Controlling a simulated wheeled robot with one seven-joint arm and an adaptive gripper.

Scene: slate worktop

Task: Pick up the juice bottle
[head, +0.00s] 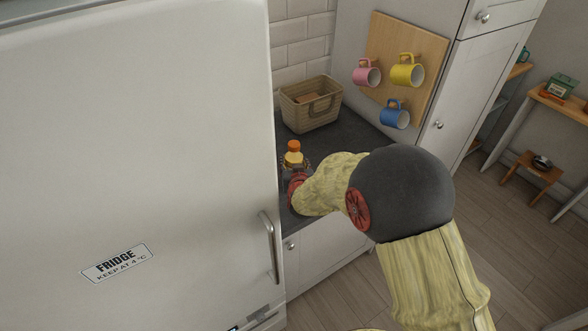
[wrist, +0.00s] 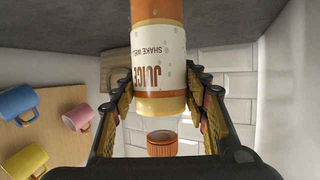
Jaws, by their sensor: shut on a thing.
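The juice bottle (head: 293,158) has an orange cap and stands on the dark worktop (head: 350,133) beside the fridge in the head view. In the wrist view the bottle (wrist: 158,60) shows upside down, with its "JUICE" label facing me and its cap (wrist: 162,143) toward the bottom of the picture. My gripper (wrist: 162,108) has a finger on each side of the bottle's upper part and is shut on it. In the head view my arm hides the lower part of the bottle and most of my gripper.
A woven basket (head: 311,104) stands behind the bottle against the tiled wall. The white fridge (head: 130,170) rises close on the left. Pink (head: 366,73), yellow (head: 407,71) and blue (head: 395,115) mugs hang on a wooden board (head: 432,50) to the right.

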